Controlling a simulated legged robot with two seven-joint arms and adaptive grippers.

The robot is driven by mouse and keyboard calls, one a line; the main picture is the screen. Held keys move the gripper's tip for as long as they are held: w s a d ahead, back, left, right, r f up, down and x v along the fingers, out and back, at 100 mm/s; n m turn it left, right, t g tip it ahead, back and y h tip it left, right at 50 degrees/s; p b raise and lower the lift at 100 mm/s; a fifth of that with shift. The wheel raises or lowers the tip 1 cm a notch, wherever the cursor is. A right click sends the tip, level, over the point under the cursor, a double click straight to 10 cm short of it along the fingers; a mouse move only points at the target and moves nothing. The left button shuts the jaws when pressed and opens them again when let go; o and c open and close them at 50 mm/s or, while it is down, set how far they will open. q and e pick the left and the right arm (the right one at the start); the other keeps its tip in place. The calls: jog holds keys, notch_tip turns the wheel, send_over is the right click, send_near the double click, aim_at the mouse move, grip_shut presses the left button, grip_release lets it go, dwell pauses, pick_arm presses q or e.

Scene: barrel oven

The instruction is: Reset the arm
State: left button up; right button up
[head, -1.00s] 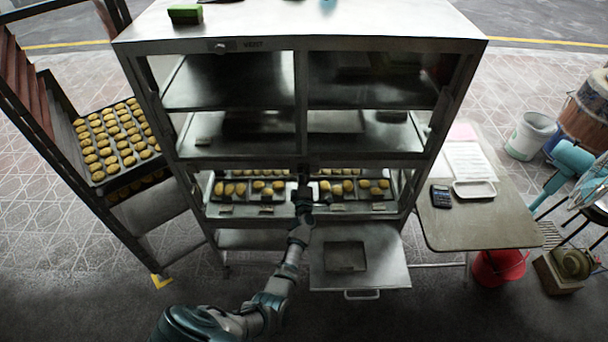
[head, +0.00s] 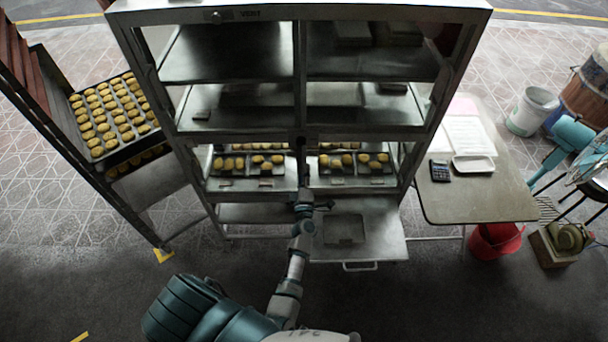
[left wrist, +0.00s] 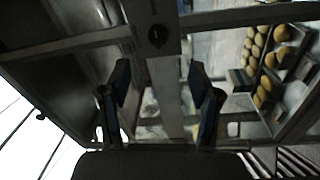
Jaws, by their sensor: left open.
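My left arm reaches up from the bottom of the head view to the front of the metal oven cabinet (head: 300,100). Its gripper (head: 303,180) is at the middle post, between the two lower bays. In the left wrist view the two fingers (left wrist: 163,100) stand wide apart with nothing held between them, and a metal frame bar (left wrist: 165,90) of the cabinet shows behind the gap. Trays of yellow buns (head: 250,165) sit in the lower bays on both sides of the post; some buns also show in the wrist view (left wrist: 265,60). My right gripper is not in view.
A pulled-out lower panel with a handle (head: 385,240) juts from the cabinet's lower right. A rack with a bun tray (head: 110,118) stands left. A table (head: 490,200) with a calculator (head: 440,170) stands right, near a red bucket (head: 495,240). The dark floor in front is free.

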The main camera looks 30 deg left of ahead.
pick_arm(q)
jog(key=shift+a+f, duration=0.1)
jog(key=shift+a, duration=0.2)
